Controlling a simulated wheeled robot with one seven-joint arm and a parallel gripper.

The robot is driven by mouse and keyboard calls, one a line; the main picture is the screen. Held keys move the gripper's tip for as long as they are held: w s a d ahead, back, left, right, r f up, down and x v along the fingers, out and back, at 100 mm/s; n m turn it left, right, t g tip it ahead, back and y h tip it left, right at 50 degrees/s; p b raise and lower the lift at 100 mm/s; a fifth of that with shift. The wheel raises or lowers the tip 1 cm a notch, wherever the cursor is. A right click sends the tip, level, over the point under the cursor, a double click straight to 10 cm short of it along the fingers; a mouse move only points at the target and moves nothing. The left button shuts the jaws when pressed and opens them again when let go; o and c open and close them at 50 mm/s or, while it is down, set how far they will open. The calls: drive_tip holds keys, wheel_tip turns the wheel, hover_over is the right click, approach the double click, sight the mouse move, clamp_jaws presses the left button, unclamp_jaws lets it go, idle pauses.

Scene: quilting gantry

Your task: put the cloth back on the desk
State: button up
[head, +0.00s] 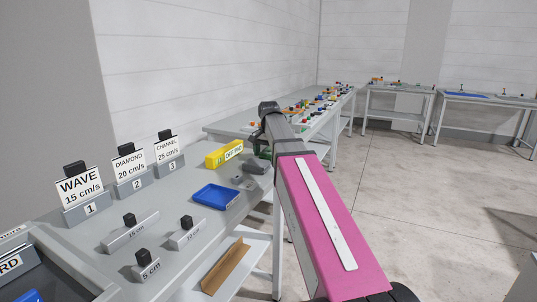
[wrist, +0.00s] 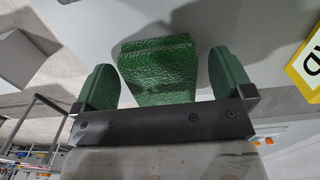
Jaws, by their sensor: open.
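A folded green cloth (wrist: 158,70) with a textured surface shows in the wrist view, against the grey desk top (wrist: 255,25). My gripper (wrist: 163,80) is open, with one green finger on each side of the cloth. A gap shows between the cloth and the right finger, and a narrower one at the left finger. In the head view my gripper (head: 258,160) is low over the far right part of the desk (head: 75,237), partly hidden by my arm. I cannot pick out the cloth clearly there. Whether it rests fully on the desk is unclear.
A yellow lettered block (head: 224,154) stands close beside my gripper, and a blue tray (head: 217,196) lies nearer. Three numbered sign stands (head: 132,178) line the wall side. Several grey labelled blocks (head: 130,231) lie in front.

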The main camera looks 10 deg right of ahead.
sight(269, 152)
wheel_tip(269, 152, up, 12)
idle(0.6)
